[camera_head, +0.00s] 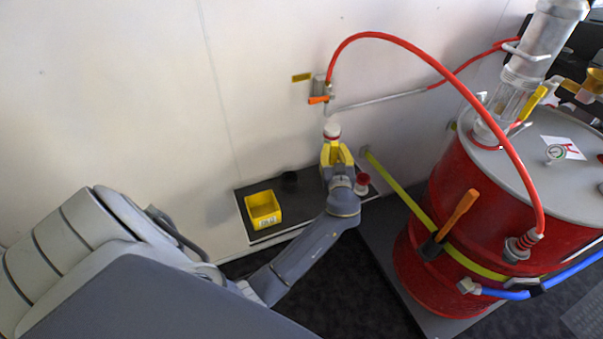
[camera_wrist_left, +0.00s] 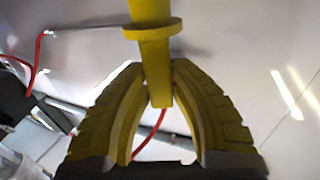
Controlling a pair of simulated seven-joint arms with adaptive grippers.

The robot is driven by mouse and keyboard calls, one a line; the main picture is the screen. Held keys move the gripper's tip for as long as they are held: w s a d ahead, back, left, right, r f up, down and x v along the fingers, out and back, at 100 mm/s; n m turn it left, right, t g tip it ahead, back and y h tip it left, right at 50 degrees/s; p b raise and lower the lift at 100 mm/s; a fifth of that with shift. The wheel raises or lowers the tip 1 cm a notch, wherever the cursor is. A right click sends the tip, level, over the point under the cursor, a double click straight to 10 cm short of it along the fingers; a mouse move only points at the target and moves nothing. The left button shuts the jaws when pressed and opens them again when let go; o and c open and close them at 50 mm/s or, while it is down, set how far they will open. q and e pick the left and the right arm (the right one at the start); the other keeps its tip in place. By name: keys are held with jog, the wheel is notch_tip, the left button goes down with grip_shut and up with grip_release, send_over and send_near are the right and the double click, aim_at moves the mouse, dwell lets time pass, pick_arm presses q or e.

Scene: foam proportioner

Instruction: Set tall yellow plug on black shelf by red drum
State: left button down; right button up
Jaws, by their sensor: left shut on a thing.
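My left gripper (camera_head: 335,152) is above the black shelf (camera_head: 305,205), near the wall. In the left wrist view its yellow fingers (camera_wrist_left: 156,85) are shut on the tall yellow plug (camera_wrist_left: 150,50), a yellow rod with a round flange. The plug stands up between the fingers, its flange beyond them. In the head view the plug is hard to tell from the yellow fingers. The red drum (camera_head: 440,225) stands to the right of the shelf. My right gripper is not in view.
On the shelf are a yellow bin (camera_head: 263,209), a small black round part (camera_head: 290,180) and a red-and-white part (camera_head: 362,184). A red hose (camera_head: 430,62) arches over from the wall valve (camera_head: 320,88) to the drum. A yellow strap (camera_head: 398,190) runs to the drum.

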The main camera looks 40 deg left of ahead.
pick_arm(q)
jog(key=s+a+f+n+g+y, duration=0.1)
jog(key=a+f+n+g+y, duration=0.1)
jog(key=a+n+g+y, duration=0.3)
jog(key=shift+m+h, duration=0.4)
jog(key=f, duration=0.6)
jog(key=a+f, duration=0.1)
jog(key=f, duration=1.1)
jog(key=shift+s+a+f, duration=0.15)
jog(key=shift+a+f, duration=0.05)
jog(key=shift+f, duration=0.15)
jog(key=c, duration=1.3)
grip_release()
